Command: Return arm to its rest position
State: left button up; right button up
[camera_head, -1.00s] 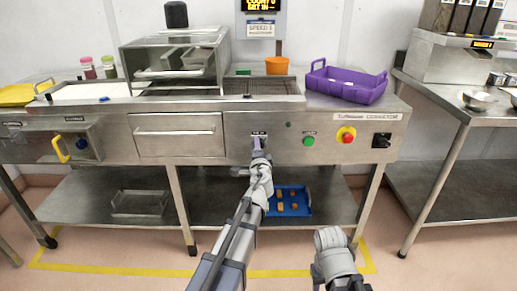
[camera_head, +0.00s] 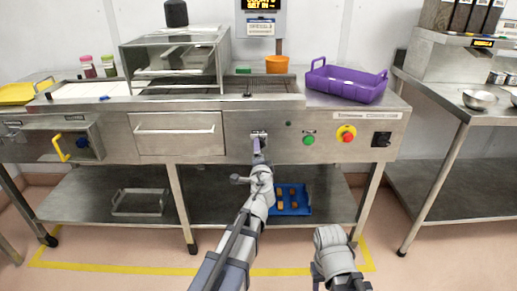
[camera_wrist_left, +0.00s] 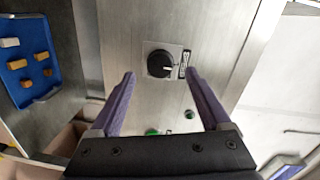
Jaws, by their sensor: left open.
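My left gripper (camera_head: 257,149) is in front of the steel machine's front panel, just below a small rotary knob (camera_head: 259,136). In the left wrist view its two purple fingers (camera_wrist_left: 159,73) are spread apart with nothing between them. The black knob (camera_wrist_left: 161,64) with a white pointer line appears beyond the fingertips on a pale plate, apart from them. My left arm (camera_head: 245,215) reaches up from the bottom of the head view. Part of my right arm (camera_head: 335,255) shows at the bottom; its gripper is not seen.
The conveyor panel has a green button (camera_head: 309,140) and a red emergency stop (camera_head: 346,135) to the right. A blue tray (camera_head: 307,206) with several small pieces lies on the lower shelf.

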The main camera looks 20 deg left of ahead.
pick_arm(q)
jog(key=v, duration=0.3)
jog(key=shift+s, duration=0.2)
jog(key=s+d+f+n+g, duration=0.4)
jog(key=s+f+n+g, duration=0.5)
jog(key=s+f, duration=0.5)
jog(key=s+d+f+g+h, duration=0.25)
jog(key=s+d+g, duration=0.2)
jog(key=s, duration=0.25)
jog(key=s+d+f+g+h, duration=0.2)
jog(key=s+d+f+g, duration=0.15)
jog(key=s+d, duration=0.3)
notch_tip(320, 180, up, 32)
jog(key=p, duration=3.2)
jog(key=shift+s+a+f+m, duration=0.25)
jog(key=shift+s+m, duration=0.15)
jog(key=shift+s, duration=0.1)
